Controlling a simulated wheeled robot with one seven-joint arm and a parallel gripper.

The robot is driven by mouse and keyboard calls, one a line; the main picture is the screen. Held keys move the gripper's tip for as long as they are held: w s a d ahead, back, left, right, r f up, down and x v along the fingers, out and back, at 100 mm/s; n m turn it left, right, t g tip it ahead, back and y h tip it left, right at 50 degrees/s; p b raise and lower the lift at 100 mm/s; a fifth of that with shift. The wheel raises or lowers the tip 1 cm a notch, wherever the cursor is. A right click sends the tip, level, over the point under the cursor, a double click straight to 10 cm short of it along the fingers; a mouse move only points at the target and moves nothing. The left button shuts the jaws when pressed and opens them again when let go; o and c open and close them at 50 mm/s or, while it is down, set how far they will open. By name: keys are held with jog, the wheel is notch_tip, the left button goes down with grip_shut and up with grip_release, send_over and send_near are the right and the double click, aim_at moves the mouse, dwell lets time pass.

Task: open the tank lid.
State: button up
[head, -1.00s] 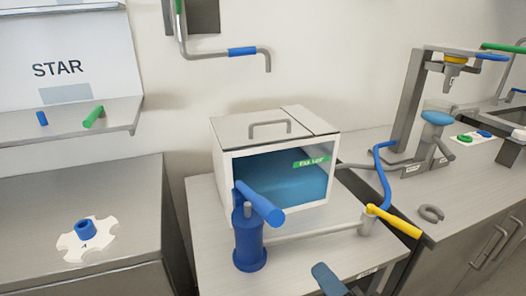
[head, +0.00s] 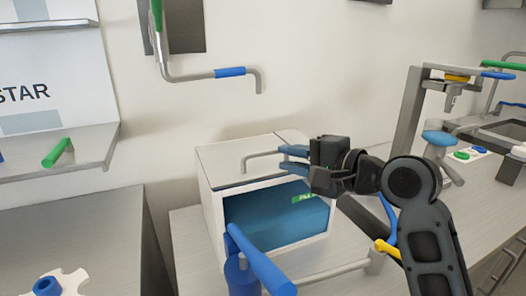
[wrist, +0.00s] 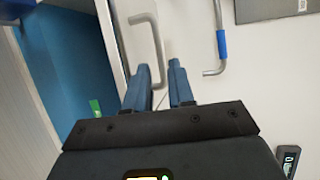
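The white tank (head: 212,205) stands on the counter with blue contents behind its front window. Its grey lid (head: 222,158) lies flat and shut on top. The bent grey lid handle (head: 262,155) rises from the lid, and it also shows in the wrist view (wrist: 157,45). My gripper (head: 286,157) is at the right end of this handle, just above the lid. In the wrist view its two blue fingers (wrist: 159,66) are apart, with the handle's near end appearing between their tips. Whether they touch it I cannot tell. My gripper hides the lid's right part in the head view.
A blue lever (head: 262,262) on a blue post stands in front of the tank. A wall pipe with a blue sleeve (head: 230,72) hangs above and behind it. A shelf with a green peg (head: 57,153) is at left. A metal stand (head: 408,110) is at right.

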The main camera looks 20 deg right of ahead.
aim_at(268, 154)
jog(key=x, duration=0.7)
grip_shut()
dwell(0.4)
